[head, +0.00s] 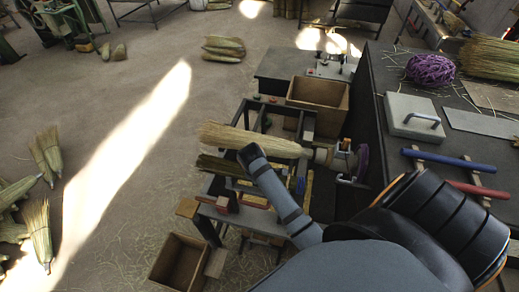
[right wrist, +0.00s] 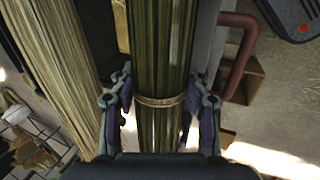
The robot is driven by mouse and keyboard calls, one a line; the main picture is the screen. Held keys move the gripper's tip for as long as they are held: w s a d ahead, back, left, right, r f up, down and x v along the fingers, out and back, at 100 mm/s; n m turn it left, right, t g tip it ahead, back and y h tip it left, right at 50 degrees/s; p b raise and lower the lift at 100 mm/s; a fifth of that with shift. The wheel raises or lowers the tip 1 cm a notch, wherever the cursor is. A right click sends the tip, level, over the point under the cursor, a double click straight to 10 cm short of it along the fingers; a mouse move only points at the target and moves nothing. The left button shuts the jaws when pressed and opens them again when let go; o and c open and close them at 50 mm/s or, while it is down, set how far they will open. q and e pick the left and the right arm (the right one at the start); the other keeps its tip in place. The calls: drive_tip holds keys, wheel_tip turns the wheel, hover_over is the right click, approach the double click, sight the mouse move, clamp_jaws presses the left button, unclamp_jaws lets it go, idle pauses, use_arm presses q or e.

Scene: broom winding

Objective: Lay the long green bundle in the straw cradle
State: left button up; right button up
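The long green bundle (head: 222,167) is dark and slim and lies lengthwise beside the pale straw bundle on the winding bench. In the right wrist view the green bundle (right wrist: 160,50) runs up the middle, with a tan tie band around it. My right gripper (right wrist: 158,105) has one finger on each side of it near the band, and the pads appear pressed against it. In the head view my right wrist hides these fingers. I cannot clearly pick out the straw cradle; the bench frame under the bundles is partly covered. My left gripper is out of view.
The pale straw bundle (head: 250,139) lies close behind the green one, beside its left side in the wrist view. A red bent handle (right wrist: 240,55) stands close right of the fingers. Wooden boxes (head: 318,94) stand behind and in front.

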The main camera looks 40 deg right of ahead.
drive_tip(key=o, duration=0.5)
drive_tip(key=v, duration=0.7)
drive_tip(key=shift+r, duration=0.25)
